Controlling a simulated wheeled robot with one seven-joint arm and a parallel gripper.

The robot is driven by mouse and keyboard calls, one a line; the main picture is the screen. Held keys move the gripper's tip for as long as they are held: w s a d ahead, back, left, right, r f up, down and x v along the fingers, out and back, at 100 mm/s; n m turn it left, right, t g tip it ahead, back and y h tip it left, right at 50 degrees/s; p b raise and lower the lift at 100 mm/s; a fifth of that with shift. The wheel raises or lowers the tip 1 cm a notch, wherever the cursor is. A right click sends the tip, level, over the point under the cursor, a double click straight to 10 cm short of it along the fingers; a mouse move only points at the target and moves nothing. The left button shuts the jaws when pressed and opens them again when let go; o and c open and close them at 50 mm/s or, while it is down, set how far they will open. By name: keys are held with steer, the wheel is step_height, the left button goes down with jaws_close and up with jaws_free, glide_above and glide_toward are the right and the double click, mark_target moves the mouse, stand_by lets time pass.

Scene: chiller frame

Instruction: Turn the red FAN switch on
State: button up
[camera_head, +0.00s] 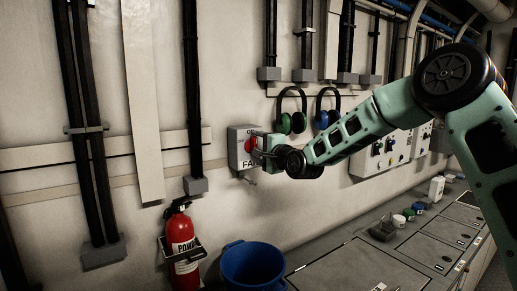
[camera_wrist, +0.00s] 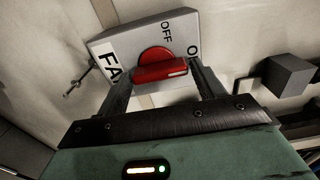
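The red FAN switch (camera_head: 248,145) is a round knob with a raised bar handle on a grey wall box (camera_head: 236,158). In the wrist view the red switch (camera_wrist: 160,70) sits between the two dark fingers of my gripper (camera_wrist: 163,80). The fingers are apart, one on each side of the handle; I cannot tell whether they touch it. The box (camera_wrist: 122,50) shows OFF and part of another label beginning with O, and FAN is partly cut off by a finger. In the head view my gripper (camera_head: 260,152) is at the box and partly covers the switch.
A red fire extinguisher (camera_head: 182,245) and a blue bucket (camera_head: 252,266) stand below the box. Green ear muffs (camera_head: 292,122) and blue ear muffs (camera_head: 327,118) hang to the right. A grey bench (camera_head: 352,268) with small items runs along the wall.

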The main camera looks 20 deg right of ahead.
steer(key=shift+o, duration=0.6)
steer(key=b+v, duration=0.3)
steer(key=v, duration=1.4)
steer(key=shift+s, duration=0.2)
steer(key=s+a+f+n+g+h, duration=0.1)
steer(key=s+a+f+n+g, duration=0.75)
steer(key=s+a+f, duration=0.3)
steer(key=s+f+n+g+h, duration=0.2)
steer(key=s+n, duration=0.5)
steer(key=s, duration=0.5)
steer(key=s+f+n+g+h, duration=0.2)
steer(key=s+f+n+g, duration=0.2)
steer(key=s, duration=0.9)
steer(key=a+n+g, duration=0.1)
steer(key=n+g, duration=0.1)
steer(key=shift+s+f+n+g, duration=0.2)
steer(key=shift+s+n+g, duration=0.1)
steer(key=shift+n+g, duration=0.05)
